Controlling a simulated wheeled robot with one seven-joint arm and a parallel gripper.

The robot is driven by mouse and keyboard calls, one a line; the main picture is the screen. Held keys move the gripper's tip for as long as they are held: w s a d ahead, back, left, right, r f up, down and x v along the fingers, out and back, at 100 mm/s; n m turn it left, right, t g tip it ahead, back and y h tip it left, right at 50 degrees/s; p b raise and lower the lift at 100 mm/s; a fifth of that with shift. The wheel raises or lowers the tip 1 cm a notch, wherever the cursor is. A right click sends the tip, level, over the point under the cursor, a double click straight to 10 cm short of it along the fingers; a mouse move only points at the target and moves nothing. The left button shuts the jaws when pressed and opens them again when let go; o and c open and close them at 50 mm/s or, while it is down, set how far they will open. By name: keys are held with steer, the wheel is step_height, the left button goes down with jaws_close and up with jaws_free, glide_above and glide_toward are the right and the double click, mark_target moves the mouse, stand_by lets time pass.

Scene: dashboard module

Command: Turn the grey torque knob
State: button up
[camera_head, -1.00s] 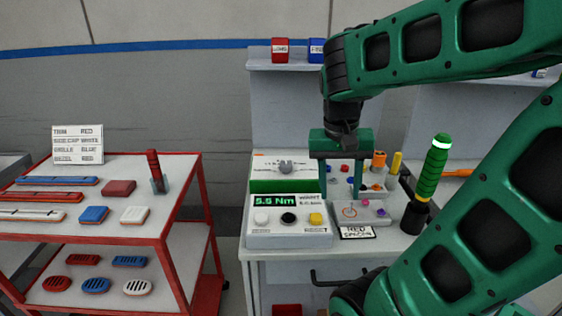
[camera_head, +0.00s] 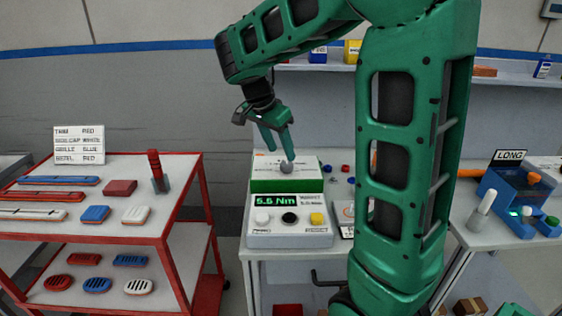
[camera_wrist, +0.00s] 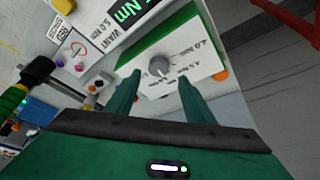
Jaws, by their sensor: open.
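The grey torque knob (camera_head: 287,167) sits on the sloped white top face of a green-and-white tester box (camera_head: 284,186) on the bench. In the wrist view the knob (camera_wrist: 159,67) shows beyond and between the fingertips, with dial print around it. My gripper (camera_head: 281,160) is open and empty, its fingers pointing down just above the knob; in the wrist view its green fingers (camera_wrist: 160,78) stand apart on either side of it. I cannot tell whether they touch the knob. The display (camera_head: 273,200) reads 5.5 Nm, beside the word WANT with a figure that looks like 5.0.
White, black and yellow buttons (camera_head: 289,217) line the front panel. A red cart (camera_head: 188,200) with coloured trim parts stands at the left. My arm covers much of the bench's right part. A blue device (camera_head: 515,198) stands at the right, and a driver shows in the wrist view (camera_wrist: 22,95).

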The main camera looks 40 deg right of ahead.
mark_target(286, 163)
steer(key=shift+x, duration=2.7)
steer(key=shift+c, duration=0.2)
